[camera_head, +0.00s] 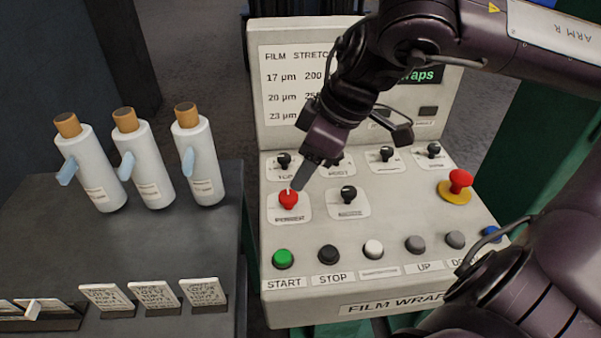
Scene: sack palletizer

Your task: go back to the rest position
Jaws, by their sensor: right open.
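My right gripper (298,182) reaches down from the upper right over the film wrapper's control panel (375,220). Its narrow fingertips are right at the red selector knob (288,200) on the panel's left side. I cannot tell whether they touch it. The jaws are open, and no object shows in them. My right arm covers part of the panel's upright display. My left gripper is not in view.
A red emergency stop (460,181) sits at the panel's right, with a green START button (282,258) and other buttons along the front.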

